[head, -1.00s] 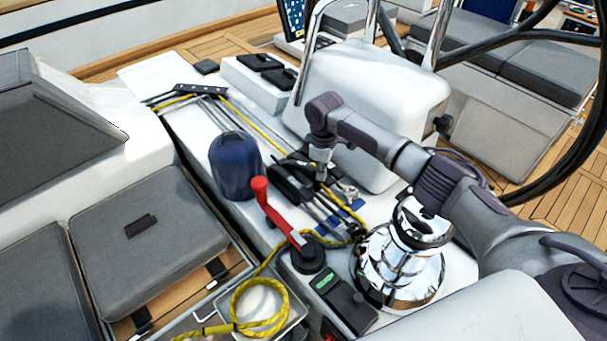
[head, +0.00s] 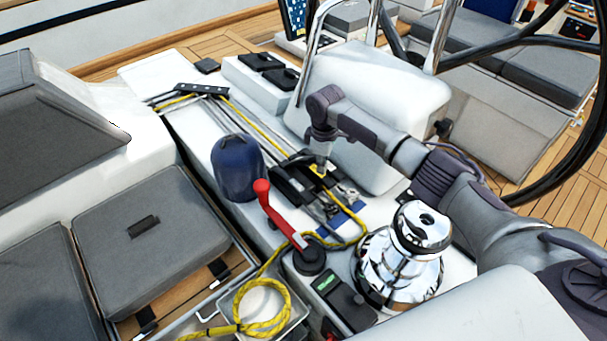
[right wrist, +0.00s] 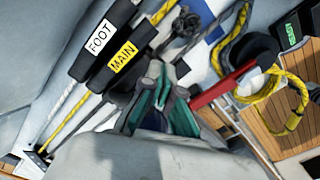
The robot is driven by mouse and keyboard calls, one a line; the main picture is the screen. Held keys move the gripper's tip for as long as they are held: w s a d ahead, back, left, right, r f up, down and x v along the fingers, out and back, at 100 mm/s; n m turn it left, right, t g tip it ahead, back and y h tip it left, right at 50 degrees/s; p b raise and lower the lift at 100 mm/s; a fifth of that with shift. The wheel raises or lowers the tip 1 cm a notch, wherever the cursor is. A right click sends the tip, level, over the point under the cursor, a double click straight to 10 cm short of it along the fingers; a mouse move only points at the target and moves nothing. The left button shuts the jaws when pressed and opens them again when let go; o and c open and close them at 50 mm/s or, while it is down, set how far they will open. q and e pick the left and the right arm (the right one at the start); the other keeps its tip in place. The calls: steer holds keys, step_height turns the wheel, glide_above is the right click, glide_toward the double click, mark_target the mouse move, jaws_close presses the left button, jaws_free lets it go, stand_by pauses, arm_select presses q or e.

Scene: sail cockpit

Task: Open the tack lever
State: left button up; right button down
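A bank of black rope-clutch levers (head: 290,186) sits on the white deck between the blue-covered winch and the chrome winch. In the right wrist view, one lever reads FOOT (right wrist: 101,37) and the one beside it reads MAIN (right wrist: 122,62). No TACK label is readable; part of the bank is hidden behind my gripper. My right gripper (head: 322,166) points down at the lever bank in the head view. In the right wrist view, its green-padded fingers (right wrist: 162,88) are just beside the MAIN lever. I cannot tell whether they touch anything. My left gripper is not in view.
A red-handled lever (head: 280,215) stands in front of the bank. A chrome winch (head: 400,258) is at right, a blue-covered winch (head: 238,168) at left. Yellow rope (head: 262,312) lies coiled in front. A white console (head: 375,100) rises close behind my arm.

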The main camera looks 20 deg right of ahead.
mark_target(311, 157)
stand_by(0.3)
steer(key=shift+w+a+r+b, duration=0.45)
steer(key=shift+w+a+r, duration=0.2)
steer(key=shift+w, duration=0.25)
steer(key=shift+w+a+r+b, duration=0.3)
steer(key=shift+w+r+b, duration=0.25)
steer(key=shift+w, duration=0.3)
